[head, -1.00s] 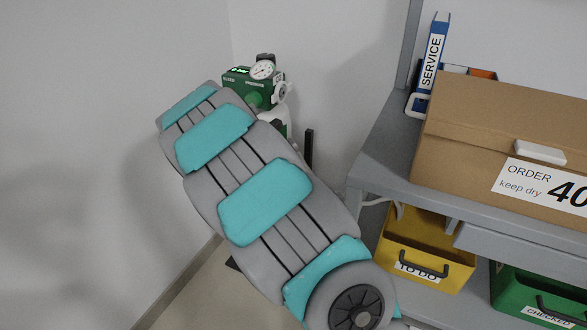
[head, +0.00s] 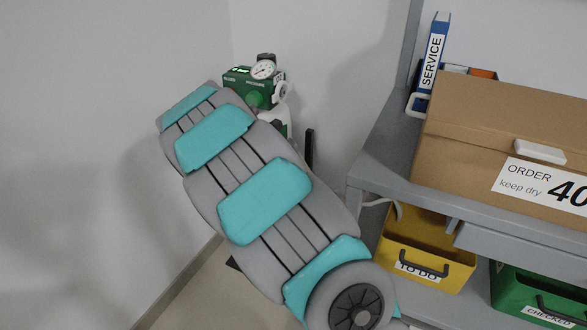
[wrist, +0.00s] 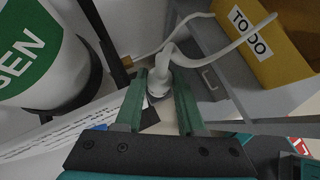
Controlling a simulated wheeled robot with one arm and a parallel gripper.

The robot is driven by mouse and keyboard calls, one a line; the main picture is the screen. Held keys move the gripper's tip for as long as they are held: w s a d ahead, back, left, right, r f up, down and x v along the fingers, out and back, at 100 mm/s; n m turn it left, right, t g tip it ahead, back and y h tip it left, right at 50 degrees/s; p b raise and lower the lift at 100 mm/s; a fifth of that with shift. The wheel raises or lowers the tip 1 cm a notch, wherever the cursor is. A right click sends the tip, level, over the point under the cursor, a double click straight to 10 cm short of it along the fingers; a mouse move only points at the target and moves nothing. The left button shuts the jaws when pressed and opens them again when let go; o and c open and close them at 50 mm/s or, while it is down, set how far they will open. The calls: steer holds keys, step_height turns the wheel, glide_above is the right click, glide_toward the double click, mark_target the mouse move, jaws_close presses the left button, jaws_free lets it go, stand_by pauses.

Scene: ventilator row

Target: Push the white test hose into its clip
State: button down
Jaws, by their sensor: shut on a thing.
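In the wrist view my gripper (wrist: 160,103) has two green fingers, shut on the white test hose (wrist: 204,61) at its thick, pale end. From there the hose bends up and runs to the upper right, past the yellow bin. A second thin pale line runs up and to the right from the same spot. I cannot make out the clip. In the head view my arm hides the gripper, and a short pale piece of hose (head: 397,208) shows under the shelf edge.
A white and green cylinder (wrist: 45,60) stands close on the left in the wrist view. The grey shelf (head: 385,160) carries a cardboard box (head: 470,130) and a blue binder (head: 433,60). Below are a yellow bin (head: 430,235) and a green bin (head: 515,290). A green gauge unit (head: 250,85) stands behind my arm.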

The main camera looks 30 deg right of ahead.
steer(key=shift+a+f, duration=0.1)
steer(key=shift+f, duration=0.25)
steer(key=shift+c, duration=2.2)
jaws_free()
steer(key=shift+a, duration=0.1)
steer(key=w+v, duration=0.1)
steer(key=v, duration=0.6)
steer(key=s+d+r+m+g+y, duration=0.15)
steer(key=s+m, duration=0.25)
steer(key=s, duration=0.5)
steer(key=s+a+f+m+y, duration=0.1)
steer(key=s+a+m, duration=0.3)
steer(key=s, duration=0.6)
steer(key=s+a+f+m+g+y, duration=0.1)
steer(key=s+a+m+y, duration=0.3)
steer(key=s, duration=0.7)
steer(key=s+a+f+m+y, duration=0.1)
steer(key=s+a+m+y, duration=0.2)
steer(key=s+m, duration=0.4)
steer(key=s+a, duration=0.1)
steer(key=s, duration=0.3)
steer(key=shift+m+g, duration=0.3)
steer(key=shift+g, duration=0.05)
